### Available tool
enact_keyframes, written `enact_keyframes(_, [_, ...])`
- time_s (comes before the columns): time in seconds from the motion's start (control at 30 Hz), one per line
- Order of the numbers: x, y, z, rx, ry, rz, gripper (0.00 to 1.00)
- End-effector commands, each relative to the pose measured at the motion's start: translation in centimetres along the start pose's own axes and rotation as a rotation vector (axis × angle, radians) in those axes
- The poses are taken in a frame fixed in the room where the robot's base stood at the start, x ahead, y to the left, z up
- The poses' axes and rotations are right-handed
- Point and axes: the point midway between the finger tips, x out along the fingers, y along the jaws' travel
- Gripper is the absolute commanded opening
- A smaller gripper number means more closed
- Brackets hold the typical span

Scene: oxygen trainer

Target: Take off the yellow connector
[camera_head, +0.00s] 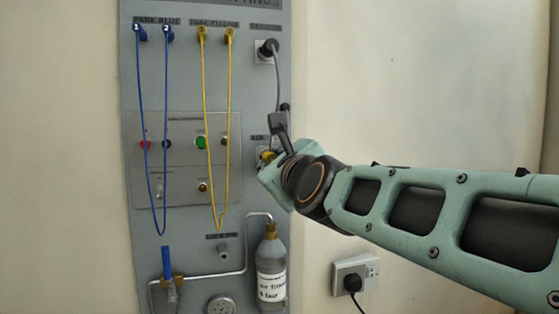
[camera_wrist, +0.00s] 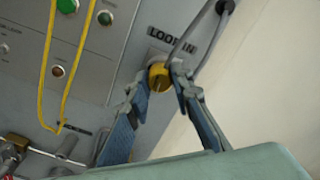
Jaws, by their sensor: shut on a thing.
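The yellow connector (camera_wrist: 159,77) sits at the panel just below a label that seems to read "LOOP IN", in the wrist view. My gripper (camera_wrist: 157,82) has its two blue-grey fingers on either side of the connector, shut on it. In the head view the yellow connector (camera_head: 267,156) shows only in part, at the right edge of the panel, and my gripper (camera_head: 264,160) and wrist hide much of it. Whether the connector is seated in its socket or a little out cannot be told.
Yellow loops (camera_head: 229,120) and blue loops (camera_head: 138,100) hang on the panel to the left. A grey bottle (camera_head: 271,260) stands below. A wall socket (camera_head: 355,274) is at lower right.

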Motion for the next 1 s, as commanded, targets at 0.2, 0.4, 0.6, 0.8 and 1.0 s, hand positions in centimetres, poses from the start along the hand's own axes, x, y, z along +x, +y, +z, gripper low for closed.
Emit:
enact_keyframes(0.2, [0.01, -0.04, -0.07, -0.192, 0.000, -0.002, 0.00])
enact_keyframes(0.4, [0.01, -0.04, 0.03, -0.203, 0.000, -0.001, 0.00])
enact_keyframes(0.6, [0.00, -0.01, -0.11, -0.293, 0.000, -0.003, 0.00])
enact_keyframes(0.8, [0.00, -0.02, -0.08, -0.486, 0.000, -0.002, 0.00])
enact_keyframes(1.0, [0.00, -0.06, 0.05, -0.503, 0.000, -0.002, 0.00])
